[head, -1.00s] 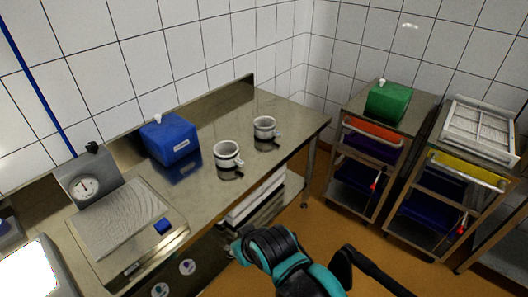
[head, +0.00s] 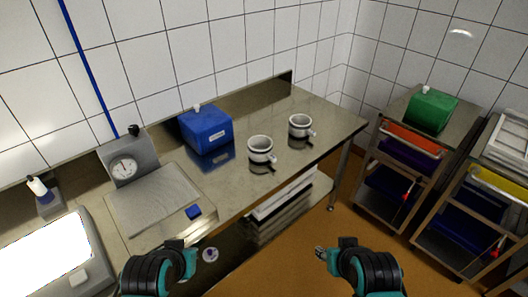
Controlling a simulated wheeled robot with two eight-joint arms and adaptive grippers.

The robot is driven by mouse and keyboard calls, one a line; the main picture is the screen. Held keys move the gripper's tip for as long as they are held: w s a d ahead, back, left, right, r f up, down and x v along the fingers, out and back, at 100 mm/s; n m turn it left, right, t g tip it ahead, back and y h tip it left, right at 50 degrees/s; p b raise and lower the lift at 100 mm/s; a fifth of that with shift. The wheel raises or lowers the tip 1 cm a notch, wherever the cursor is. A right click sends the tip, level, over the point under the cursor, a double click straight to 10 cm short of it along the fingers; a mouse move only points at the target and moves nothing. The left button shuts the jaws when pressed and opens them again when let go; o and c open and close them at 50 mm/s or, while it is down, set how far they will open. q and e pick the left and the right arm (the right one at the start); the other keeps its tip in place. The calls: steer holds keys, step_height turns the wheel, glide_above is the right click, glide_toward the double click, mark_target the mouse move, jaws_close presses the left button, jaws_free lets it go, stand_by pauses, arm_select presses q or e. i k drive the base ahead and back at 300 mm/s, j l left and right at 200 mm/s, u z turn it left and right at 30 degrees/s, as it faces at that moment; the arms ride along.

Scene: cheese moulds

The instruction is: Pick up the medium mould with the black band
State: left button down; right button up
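Two pale moulds stand upright on the steel table. The nearer mould (head: 261,149) looks slightly larger and has a dark band low down. The farther mould (head: 300,125) is to its right and also has dark parts. I cannot tell for sure which is the medium one with the black band. My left gripper (head: 185,261) is at the bottom, left of centre, in front of the table. My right gripper (head: 327,256) is at the bottom, right of centre, over the floor. Both are well short of the moulds. Their fingers are too unclear to read as open or shut.
A blue box (head: 206,130) stands left of the moulds. A lit screen (head: 45,255) is at lower left. Carts with a green box (head: 432,110) stand at right. The table's front right is clear.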

mark_target(260, 147)
steer(key=i+l+z, duration=0.1)
steer(key=i+l, duration=0.2)
steer(key=i, duration=0.15)
steer(key=i+l+z, duration=0.1)
steer(key=i+l, duration=0.2)
steer(key=i, duration=0.2)
steer(key=i+l+z, duration=0.1)
steer(key=i+l, duration=0.15)
steer(key=i, duration=0.2)
